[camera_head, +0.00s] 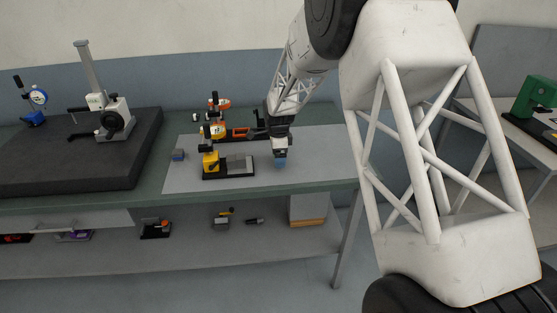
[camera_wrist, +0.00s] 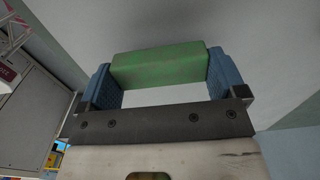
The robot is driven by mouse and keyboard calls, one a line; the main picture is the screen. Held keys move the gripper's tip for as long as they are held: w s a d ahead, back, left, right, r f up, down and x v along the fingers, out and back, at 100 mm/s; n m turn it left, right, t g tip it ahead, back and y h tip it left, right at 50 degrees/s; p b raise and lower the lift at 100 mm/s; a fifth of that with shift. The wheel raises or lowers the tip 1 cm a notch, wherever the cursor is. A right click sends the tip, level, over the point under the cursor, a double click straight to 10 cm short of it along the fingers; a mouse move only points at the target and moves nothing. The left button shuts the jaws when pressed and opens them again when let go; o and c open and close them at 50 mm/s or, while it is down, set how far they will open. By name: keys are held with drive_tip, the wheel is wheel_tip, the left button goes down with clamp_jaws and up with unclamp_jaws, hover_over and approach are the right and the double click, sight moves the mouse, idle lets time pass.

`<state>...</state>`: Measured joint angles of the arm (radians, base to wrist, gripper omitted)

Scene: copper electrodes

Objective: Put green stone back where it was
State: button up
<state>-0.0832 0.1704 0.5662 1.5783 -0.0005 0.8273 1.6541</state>
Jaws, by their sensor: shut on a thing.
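The green stone (camera_wrist: 160,66) is a plain green block seen in the wrist view. My gripper (camera_head: 281,163) is shut on it, with a blue finger pad against each end of the block. In the head view my gripper points down over the grey mat (camera_head: 325,150), right of a yellow and black clamp device. The stone cannot be made out in the head view. Whether it touches the mat or hangs just above it, I cannot tell. The place it came from is not marked in either view.
A yellow and black device with a grey block (camera_head: 238,163) stands left of my gripper. Orange and black tools (camera_head: 238,133) lie behind it. A dark plate (camera_head: 60,165) carries a stand. The mat's right side is clear.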

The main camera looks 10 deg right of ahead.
drive_tip(key=shift+f, duration=0.95)
drive_tip(key=shift+f, duration=0.2)
drive_tip(key=o, duration=0.8)
drive_tip(key=shift+r, duration=0.15)
wheel_tip(320, 180, up, 12)
drive_tip(key=shift+r, duration=0.1)
